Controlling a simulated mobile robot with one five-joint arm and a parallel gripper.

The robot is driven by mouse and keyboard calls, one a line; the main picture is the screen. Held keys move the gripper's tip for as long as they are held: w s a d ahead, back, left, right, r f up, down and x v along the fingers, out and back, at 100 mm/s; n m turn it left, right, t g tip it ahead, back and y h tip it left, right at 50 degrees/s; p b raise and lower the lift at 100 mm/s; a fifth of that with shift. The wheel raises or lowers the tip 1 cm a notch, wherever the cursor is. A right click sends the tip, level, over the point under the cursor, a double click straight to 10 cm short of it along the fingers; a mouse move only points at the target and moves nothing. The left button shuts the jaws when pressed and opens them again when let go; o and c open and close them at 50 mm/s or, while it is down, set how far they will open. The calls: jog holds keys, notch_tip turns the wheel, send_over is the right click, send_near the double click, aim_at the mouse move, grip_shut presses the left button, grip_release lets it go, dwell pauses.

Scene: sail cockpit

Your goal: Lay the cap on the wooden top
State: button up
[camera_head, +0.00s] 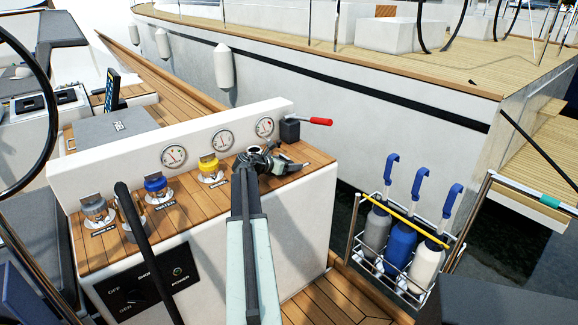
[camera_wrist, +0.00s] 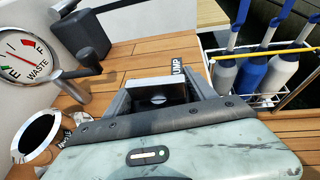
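The wooden top (camera_head: 185,205) is the slatted teak surface of the white console; it also fills the middle of the wrist view (camera_wrist: 150,52). My gripper (camera_head: 262,160) is over its right end, low above the slats. In the wrist view my gripper (camera_wrist: 158,90) appears shut on a grey cap (camera_wrist: 155,82), of which only a pale flat part shows between the fingers. The cap's underside is hidden, so I cannot tell whether it touches the wood. An uncovered round filler opening (camera_wrist: 38,132) with a bright ring is left of my gripper, below the waste gauge.
Blue (camera_head: 155,184), yellow (camera_head: 208,165) and grey (camera_head: 94,207) capped fillers stand along the top. A black box (camera_head: 290,129) with a red lever is at its right end. A grey crank (camera_wrist: 75,82) stands near my gripper. A bottle rack (camera_head: 405,250) is beyond the right edge.

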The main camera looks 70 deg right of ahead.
jog(key=o, duration=0.4)
jog(key=shift+r, duration=0.15)
jog(key=p+v, duration=0.5)
jog(key=v, duration=0.6)
jog(key=shift+a+r, duration=0.2)
jog(key=shift+r, duration=0.05)
jog(key=shift+w+a, duration=0.1)
jog(key=shift+a, duration=0.15)
